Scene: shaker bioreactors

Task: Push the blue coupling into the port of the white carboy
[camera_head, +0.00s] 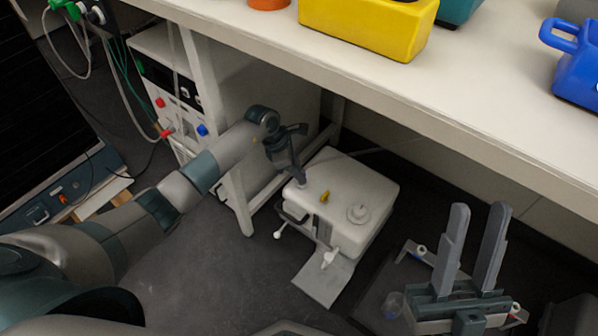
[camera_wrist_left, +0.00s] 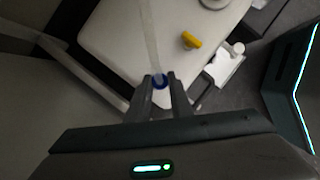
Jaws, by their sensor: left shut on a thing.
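The white carboy (camera_head: 372,194) stands on the floor below the bench, and its top fills much of the left wrist view (camera_wrist_left: 110,40). My left gripper (camera_head: 300,183) points down at the carboy's near left corner. My right gripper (camera_head: 480,210) is open and empty, to the right of the carboy.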

